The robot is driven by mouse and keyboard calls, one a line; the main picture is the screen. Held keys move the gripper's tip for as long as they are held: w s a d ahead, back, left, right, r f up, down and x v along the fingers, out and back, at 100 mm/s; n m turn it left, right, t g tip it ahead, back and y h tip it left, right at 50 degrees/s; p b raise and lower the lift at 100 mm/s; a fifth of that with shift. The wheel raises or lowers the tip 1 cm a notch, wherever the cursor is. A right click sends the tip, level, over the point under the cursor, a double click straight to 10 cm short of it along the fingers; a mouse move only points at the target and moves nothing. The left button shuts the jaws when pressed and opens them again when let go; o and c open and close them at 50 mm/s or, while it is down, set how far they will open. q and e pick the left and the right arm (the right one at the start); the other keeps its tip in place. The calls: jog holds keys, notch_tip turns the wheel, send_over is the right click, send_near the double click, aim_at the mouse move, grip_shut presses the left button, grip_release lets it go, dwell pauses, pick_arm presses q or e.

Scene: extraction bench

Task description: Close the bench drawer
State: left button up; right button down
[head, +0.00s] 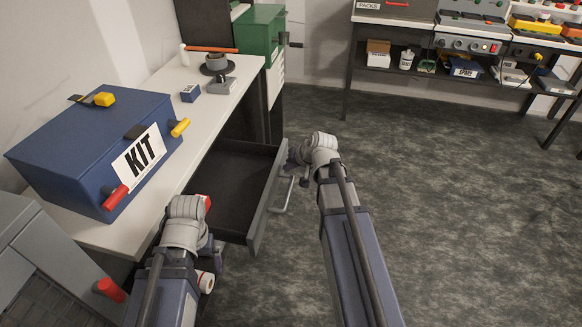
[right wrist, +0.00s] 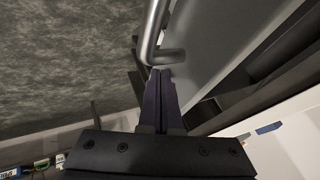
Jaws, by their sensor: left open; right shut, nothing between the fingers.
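The bench drawer (head: 235,190) is pulled well out from under the white bench, and its dark inside looks empty. Its grey front (head: 266,200) carries a metal bar handle (head: 284,197), which also shows in the right wrist view (right wrist: 151,38). My right gripper (head: 296,165) is at the outer side of the drawer front, near the handle's far end. Its fingers (right wrist: 160,74) are shut and empty, with the tips close to the handle; contact cannot be told. My left gripper (head: 214,248) is open near the drawer's near corner, mostly hidden by its wrist.
A blue KIT box (head: 90,145) stands on the white bench top (head: 160,90), with a small blue box (head: 190,93) and a grey stand (head: 218,85) behind. A grey cabinet (head: 50,265) is at lower left. The floor (head: 450,190) to the right is clear.

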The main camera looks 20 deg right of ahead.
jog(key=w+a, duration=0.4)
jog(key=a, duration=0.1)
jog(key=w+a, duration=0.4)
jog(key=a, duration=0.2)
jog(key=w+a, duration=0.3)
jog(key=a, duration=0.3)
jog(key=shift+w+a, duration=0.2)
jog(key=shift+w, duration=0.2)
jog(key=shift+w+a, duration=0.15)
jog(key=shift+a, duration=0.05)
pick_arm(q)
jog(key=shift+d, duration=0.1)
pick_arm(e)
jog(key=shift+a, duration=0.1)
